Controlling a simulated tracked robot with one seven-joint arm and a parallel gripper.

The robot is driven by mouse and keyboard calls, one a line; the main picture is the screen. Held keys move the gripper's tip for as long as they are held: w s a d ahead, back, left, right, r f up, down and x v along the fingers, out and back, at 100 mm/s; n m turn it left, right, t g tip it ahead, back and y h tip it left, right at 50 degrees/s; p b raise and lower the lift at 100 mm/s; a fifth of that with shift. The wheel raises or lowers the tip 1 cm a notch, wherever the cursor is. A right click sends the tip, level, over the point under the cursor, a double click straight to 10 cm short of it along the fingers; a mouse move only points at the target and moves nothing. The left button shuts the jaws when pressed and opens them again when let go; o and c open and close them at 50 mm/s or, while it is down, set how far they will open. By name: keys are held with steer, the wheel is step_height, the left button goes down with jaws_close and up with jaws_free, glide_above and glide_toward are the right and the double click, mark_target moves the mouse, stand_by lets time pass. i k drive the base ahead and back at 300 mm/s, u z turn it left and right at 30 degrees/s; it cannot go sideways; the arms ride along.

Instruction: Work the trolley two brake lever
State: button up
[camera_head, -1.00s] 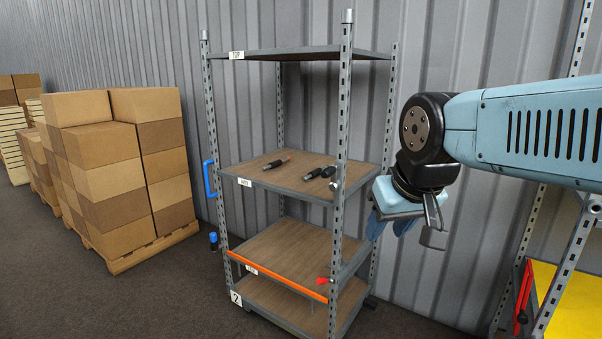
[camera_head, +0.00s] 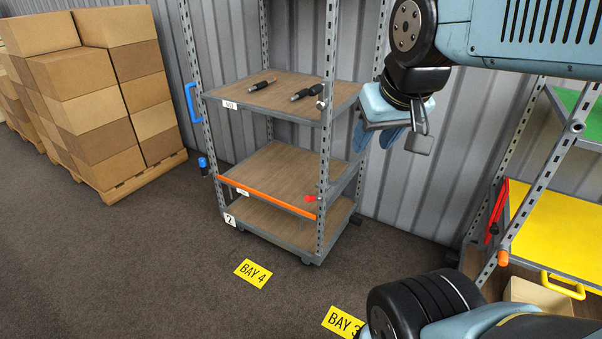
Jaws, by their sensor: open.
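The grey metal trolley with wooden shelves (camera_head: 322,122) carries a white label with a 2 (camera_head: 230,220) at its lower left corner. A red-tipped lever (camera_head: 311,198) sits at its front right post, near the orange bar. A blue-tipped part (camera_head: 203,164) stands at its left post. I cannot tell for certain which of these is the brake lever. My gripper (camera_head: 374,134) is open, to the right of the trolley and above the red lever, apart from both. Its jaws are partly hidden by its own body.
A second rack with a yellow shelf (camera_head: 560,236) stands at right. Stacked boxes (camera_head: 75,95) stand at left. The floor in front, with a BAY 4 sign (camera_head: 253,273), is clear.

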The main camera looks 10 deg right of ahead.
mark_target(309, 198)
steer(key=k, duration=1.25)
steer(key=u, duration=0.35)
steer(key=i, duration=1.6)
steer(key=u, duration=0.4)
